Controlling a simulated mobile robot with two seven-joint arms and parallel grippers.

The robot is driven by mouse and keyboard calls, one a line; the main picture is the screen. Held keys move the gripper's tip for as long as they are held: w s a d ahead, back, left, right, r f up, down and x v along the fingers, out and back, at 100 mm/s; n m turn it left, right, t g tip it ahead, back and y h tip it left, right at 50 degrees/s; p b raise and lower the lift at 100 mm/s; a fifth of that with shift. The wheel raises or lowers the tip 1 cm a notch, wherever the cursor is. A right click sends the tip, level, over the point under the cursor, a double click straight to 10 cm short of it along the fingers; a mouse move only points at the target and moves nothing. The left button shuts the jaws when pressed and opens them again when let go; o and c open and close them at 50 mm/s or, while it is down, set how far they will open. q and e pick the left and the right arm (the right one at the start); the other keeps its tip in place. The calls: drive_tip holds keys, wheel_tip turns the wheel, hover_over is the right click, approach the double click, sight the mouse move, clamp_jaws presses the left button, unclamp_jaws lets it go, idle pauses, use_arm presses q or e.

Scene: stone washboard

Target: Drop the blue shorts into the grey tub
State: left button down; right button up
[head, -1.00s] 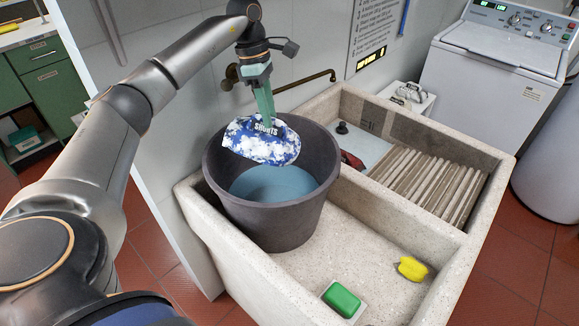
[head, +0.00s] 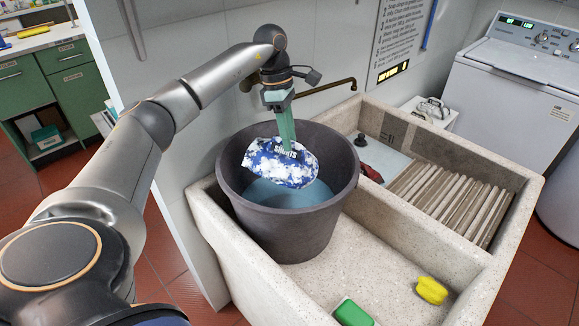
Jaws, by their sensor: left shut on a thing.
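The blue shorts (head: 281,164), blue with white cloud-like patches and a "SHORTS" label, hang over the grey tub (head: 297,230). The tub stands in the left basin of the stone sink and holds bluish water (head: 290,194). My left gripper (head: 287,138) points down and is shut on the top of the shorts. The lower part of the shorts is within the tub's rim outline, above the water; I cannot tell how large the gap is. My right gripper is not in view.
The stone sink (head: 400,252) has a ribbed washboard (head: 445,197) in its right basin. A green soap block (head: 352,314) and a yellow item (head: 431,290) lie in the front basin. A brass tap (head: 325,86) is behind the tub. A washing machine (head: 510,85) stands at the right.

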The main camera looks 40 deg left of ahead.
use_arm(q)
drive_tip(key=shift+r, duration=0.1)
drive_tip(key=c, duration=0.5)
unclamp_jaws()
drive_tip(key=p+v, duration=0.1)
drive_tip(key=v, duration=1.1)
drive_tip(key=shift+r, duration=0.25)
